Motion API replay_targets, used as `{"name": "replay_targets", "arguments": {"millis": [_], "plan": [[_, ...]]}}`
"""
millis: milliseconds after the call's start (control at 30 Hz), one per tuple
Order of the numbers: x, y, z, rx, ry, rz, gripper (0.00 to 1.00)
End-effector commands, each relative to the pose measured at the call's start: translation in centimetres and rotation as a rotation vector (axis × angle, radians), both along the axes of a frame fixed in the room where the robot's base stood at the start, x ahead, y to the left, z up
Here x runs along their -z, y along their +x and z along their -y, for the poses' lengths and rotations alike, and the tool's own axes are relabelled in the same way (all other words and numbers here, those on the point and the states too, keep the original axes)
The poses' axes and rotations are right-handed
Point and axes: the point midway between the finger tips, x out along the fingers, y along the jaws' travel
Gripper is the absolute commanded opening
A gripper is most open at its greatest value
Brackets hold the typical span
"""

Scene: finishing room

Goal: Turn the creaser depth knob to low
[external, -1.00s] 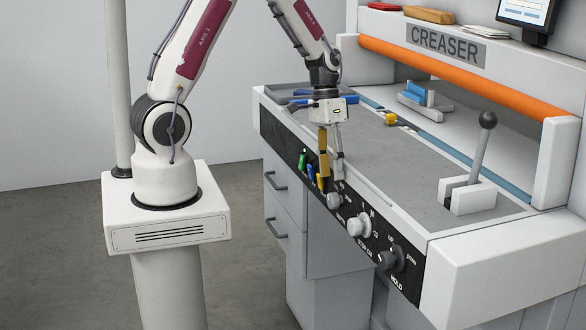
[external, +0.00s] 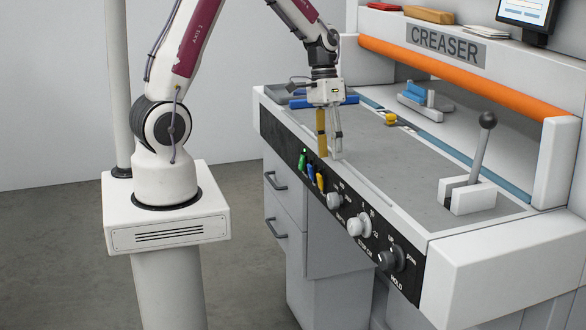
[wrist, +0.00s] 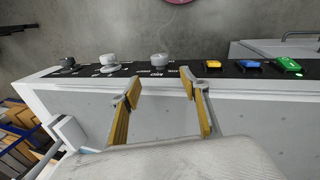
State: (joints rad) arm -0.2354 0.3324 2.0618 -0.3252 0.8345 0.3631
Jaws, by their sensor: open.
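A row of three knobs sits on the black front panel of the creaser. The grey knob (external: 334,201) is nearest the coloured buttons, and in the wrist view the grey knob (wrist: 159,61) appears beyond and between my fingers. The white knob (external: 356,225) is in the middle. The dark knob (external: 391,260), with HOLD printed by it, is at the right end. The other labels are too small to read surely, so I cannot tell which is the depth knob or where it points. My gripper (external: 329,156) is open and empty, above the grey knob and apart from it.
Green (external: 302,160), blue (external: 310,170) and yellow (external: 320,182) buttons lie left of the knobs. A lever (external: 482,145) stands on the right of the grey worktop (external: 400,165). A small yellow item (external: 390,119) lies at the back. Space before the panel is clear.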

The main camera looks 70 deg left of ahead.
Motion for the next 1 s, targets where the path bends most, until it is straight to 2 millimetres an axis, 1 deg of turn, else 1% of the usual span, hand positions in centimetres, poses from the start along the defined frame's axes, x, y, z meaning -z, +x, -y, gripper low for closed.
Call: {"name": "replay_targets", "arguments": {"millis": [133,267,500,1000], "plan": [[0.2,-0.7,-0.1,-0.028,0.005,-0.024,0.45],[-0.2,-2.7,-0.2,-0.055,0.028,-0.055,0.45],[-2.7,-5.7,0.0,-0.071,0.078,-0.047,0.45],[-8.1,-10.4,0.8,-0.060,0.165,0.061,0.45]]}}
